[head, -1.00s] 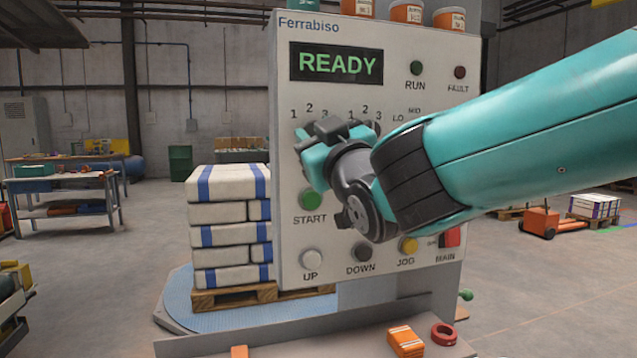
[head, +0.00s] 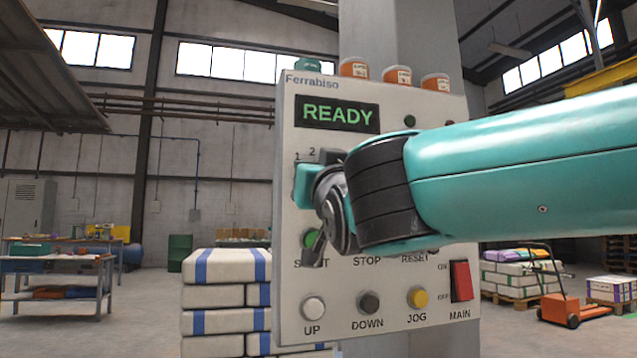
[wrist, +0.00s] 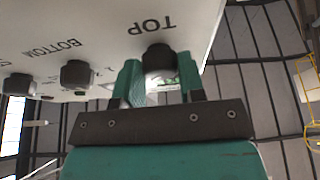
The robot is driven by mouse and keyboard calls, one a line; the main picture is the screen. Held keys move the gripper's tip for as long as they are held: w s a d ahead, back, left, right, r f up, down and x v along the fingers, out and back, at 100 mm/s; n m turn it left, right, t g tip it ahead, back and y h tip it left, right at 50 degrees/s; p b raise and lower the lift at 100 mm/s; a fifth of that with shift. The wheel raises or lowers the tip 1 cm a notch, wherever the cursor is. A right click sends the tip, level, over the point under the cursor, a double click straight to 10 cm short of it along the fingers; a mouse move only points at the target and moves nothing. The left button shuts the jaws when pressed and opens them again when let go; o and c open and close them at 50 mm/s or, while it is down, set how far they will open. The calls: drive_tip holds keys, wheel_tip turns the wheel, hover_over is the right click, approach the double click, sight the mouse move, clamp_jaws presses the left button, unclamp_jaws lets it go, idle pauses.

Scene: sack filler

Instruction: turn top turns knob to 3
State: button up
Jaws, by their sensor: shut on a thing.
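The top turns knob (wrist: 158,57) is a dark round knob beside the upside-down label TOP in the wrist view. My gripper (wrist: 160,82) has its two teal fingers on either side of this knob and is shut on it. In the head view my gripper (head: 308,185) is at the upper left of the Ferrabiso panel (head: 290,262). There my gripper and arm hide the knob. Marks 1 and 2 show above the gripper; the 3 is hidden. The knob's pointer setting cannot be read.
In the wrist view the BOTTOM knob (wrist: 77,73) and another dark knob (wrist: 18,84) sit beside it. On the panel are a READY display (head: 337,113), the START button (head: 311,238), the UP button (head: 313,307) and a red MAIN switch (head: 461,281). Jars (head: 397,76) stand on top.

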drive_tip(key=o, duration=0.9)
drive_tip(key=b+v, duration=0.5)
drive_tip(key=v, duration=1.2)
drive_tip(key=shift+s, duration=0.2)
drive_tip(key=shift+f, duration=0.15)
